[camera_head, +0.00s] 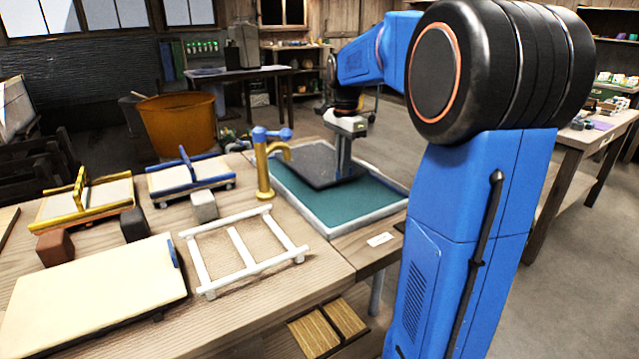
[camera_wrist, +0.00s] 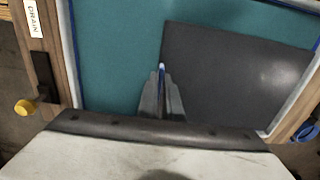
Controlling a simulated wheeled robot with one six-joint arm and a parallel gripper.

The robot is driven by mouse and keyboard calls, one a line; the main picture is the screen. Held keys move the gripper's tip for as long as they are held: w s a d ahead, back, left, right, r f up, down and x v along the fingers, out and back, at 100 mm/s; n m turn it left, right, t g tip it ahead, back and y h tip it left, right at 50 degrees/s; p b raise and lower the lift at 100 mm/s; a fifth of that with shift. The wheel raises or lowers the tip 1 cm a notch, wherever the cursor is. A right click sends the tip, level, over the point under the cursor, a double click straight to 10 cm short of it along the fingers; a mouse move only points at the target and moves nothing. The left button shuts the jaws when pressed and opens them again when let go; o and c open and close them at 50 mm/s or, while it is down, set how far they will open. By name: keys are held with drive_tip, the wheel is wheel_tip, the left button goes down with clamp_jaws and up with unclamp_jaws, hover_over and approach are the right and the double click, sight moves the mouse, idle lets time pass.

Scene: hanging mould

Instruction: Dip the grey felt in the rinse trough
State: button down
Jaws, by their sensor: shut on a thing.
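The grey felt (camera_head: 310,163) shows as a flat, dark grey sheet over the rinse trough (camera_head: 375,197). The trough has a pale rim and teal water. My gripper (camera_head: 343,172) points down into the trough area, shut at the sheet's right side. In the wrist view, the fingers (camera_wrist: 161,88) meet the left edge of the felt (camera_wrist: 235,75), with a thin blue-white bit between the tips. The felt spreads to the right there, and bare water (camera_wrist: 115,50) lies to the left. I cannot tell whether the felt touches the water.
A yellow tap with blue handles (camera_head: 265,165) stands at the trough's left rim. A white frame (camera_head: 245,250), a cream board (camera_head: 95,290), and small blocks (camera_head: 203,206) occupy the bench to the left. An orange tub (camera_head: 178,122) stands behind. A DRAIN label (camera_wrist: 33,18) marks the trough's side.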

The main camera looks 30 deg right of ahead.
drive_tip(key=shift+r, duration=2)
drive_tip(key=shift+r, duration=2)
